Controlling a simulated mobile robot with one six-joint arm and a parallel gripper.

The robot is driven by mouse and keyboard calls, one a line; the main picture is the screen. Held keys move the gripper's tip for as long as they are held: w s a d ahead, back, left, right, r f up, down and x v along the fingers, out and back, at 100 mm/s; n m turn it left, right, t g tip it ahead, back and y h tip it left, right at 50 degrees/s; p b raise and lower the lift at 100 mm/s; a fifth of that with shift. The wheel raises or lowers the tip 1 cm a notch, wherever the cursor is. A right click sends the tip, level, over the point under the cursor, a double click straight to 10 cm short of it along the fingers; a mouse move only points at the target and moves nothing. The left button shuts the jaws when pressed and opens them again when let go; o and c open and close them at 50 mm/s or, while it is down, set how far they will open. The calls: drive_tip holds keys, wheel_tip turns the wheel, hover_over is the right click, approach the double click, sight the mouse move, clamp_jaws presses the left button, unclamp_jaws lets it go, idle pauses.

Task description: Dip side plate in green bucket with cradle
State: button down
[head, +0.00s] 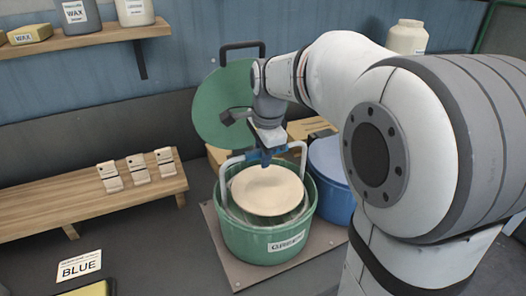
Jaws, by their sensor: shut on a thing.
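The green bucket (262,245) stands on a flat board with its top open. A pale side plate (268,189) lies nearly flat at the level of the bucket's mouth, inside the rim. The cradle (230,163) is a light grey frame whose bars rise on both sides of the plate. My gripper (265,161) is above the far edge of the plate, shut on the cradle's upper part. The exact contact is partly hidden by the blue fingers. The inside of the bucket under the plate is mostly hidden.
A blue bucket (328,165) stands close on the right, partly behind my arm. A round green lid (226,105) stands upright behind. A wooden bench (85,205) with several small stands is at left. A sign reading BLUE (79,266) lies in front.

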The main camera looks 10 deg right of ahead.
sight(263, 188)
drive_tip(key=shift+f+b, duration=3.75)
drive_tip(key=shift+f, duration=1.8)
drive_tip(key=shift+r, duration=0.1)
drive_tip(key=shift+r+p, duration=1.15)
drive_tip(key=shift+r, duration=0.2)
drive_tip(key=shift+r+p, duration=5.65)
drive_tip(key=shift+r, duration=1.7)
